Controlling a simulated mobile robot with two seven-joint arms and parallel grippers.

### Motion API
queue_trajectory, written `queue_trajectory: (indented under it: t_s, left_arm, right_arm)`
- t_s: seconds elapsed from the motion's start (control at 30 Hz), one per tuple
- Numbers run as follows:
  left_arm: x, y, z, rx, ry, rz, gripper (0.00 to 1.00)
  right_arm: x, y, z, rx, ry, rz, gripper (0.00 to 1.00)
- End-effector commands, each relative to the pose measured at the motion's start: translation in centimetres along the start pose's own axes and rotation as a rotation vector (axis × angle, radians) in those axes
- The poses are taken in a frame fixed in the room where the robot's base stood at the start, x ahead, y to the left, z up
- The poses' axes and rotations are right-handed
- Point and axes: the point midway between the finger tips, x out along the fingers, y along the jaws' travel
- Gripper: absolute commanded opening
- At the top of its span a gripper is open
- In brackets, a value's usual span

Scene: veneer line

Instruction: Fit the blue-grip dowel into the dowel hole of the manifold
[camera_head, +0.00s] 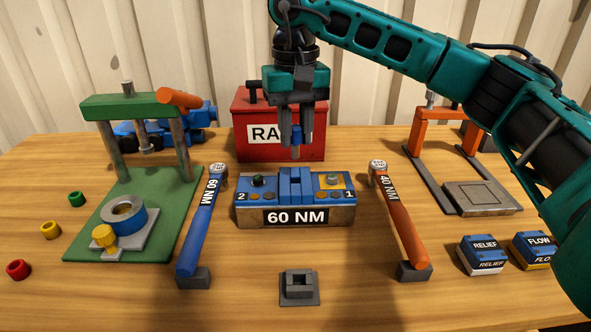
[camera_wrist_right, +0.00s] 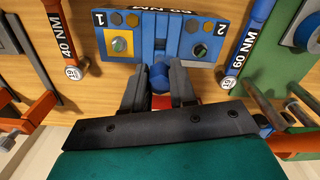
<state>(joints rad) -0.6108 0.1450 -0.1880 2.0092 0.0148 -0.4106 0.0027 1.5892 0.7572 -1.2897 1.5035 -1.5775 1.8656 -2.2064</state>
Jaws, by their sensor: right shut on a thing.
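My right gripper (camera_head: 296,140) is shut on the blue-grip dowel (camera_head: 296,131), which points down in the air above and behind the manifold (camera_head: 295,215). In the right wrist view the dowel's blue grip (camera_wrist_right: 159,75) sits between the fingers, in front of the manifold (camera_wrist_right: 150,42). The manifold is a blue-topped block labelled 60 NM, with a raised blue middle and ends marked 2 and 1. One fitting stands near each end. I cannot make out which opening is the dowel hole. The dowel's lower tip is hard to make out. My left gripper is not in view.
A blue wrench (camera_head: 201,225) and an orange wrench (camera_head: 402,220) flank the manifold. A red box (camera_head: 250,150) stands behind. A green press (camera_head: 130,106) is left, an orange frame (camera_head: 447,115) right. A grey socket block (camera_head: 299,288) sits in front.

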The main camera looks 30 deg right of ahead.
Motion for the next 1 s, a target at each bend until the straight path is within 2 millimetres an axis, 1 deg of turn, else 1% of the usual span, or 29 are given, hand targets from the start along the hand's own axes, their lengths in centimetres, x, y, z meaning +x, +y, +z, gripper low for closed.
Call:
queue_trajectory:
  t_s: [0.03, 0.1, 0.33, 0.5, 0.57, 0.83, 0.97, 1.0]
  left_arm:
    - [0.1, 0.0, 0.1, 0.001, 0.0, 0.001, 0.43]
    - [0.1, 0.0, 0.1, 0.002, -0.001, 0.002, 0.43]
    - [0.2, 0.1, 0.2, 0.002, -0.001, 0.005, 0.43]
    - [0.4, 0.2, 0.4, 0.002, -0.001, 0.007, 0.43]
    - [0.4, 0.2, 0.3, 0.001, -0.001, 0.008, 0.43]
    - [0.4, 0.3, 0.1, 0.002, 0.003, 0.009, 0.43]
    - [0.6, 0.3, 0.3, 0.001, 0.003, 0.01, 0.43]
    - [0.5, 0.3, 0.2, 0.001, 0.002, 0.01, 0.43]
  right_arm:
    - [1.1, 0.0, 0.0, 0.0, -0.002, 0.0, 0.0]
    - [2.0, 0.0, 0.1, 0.0, -0.002, 0.0, 0.0]
    - [3.6, 0.0, 0.0, 0.001, 0.0, 0.001, 0.0]
    - [6.2, 0.0, 0.0, 0.002, -0.002, 0.0, 0.0]
    - [6.9, 0.0, 0.0, 0.002, -0.002, 0.0, 0.0]
    - [7.0, 0.0, 0.0, 0.001, 0.001, -0.001, 0.0]
    - [7.5, 0.0, 0.0, 0.001, 0.001, -0.001, 0.0]
    - [7.3, 0.0, 0.0, 0.001, 0.001, -0.001, 0.3]
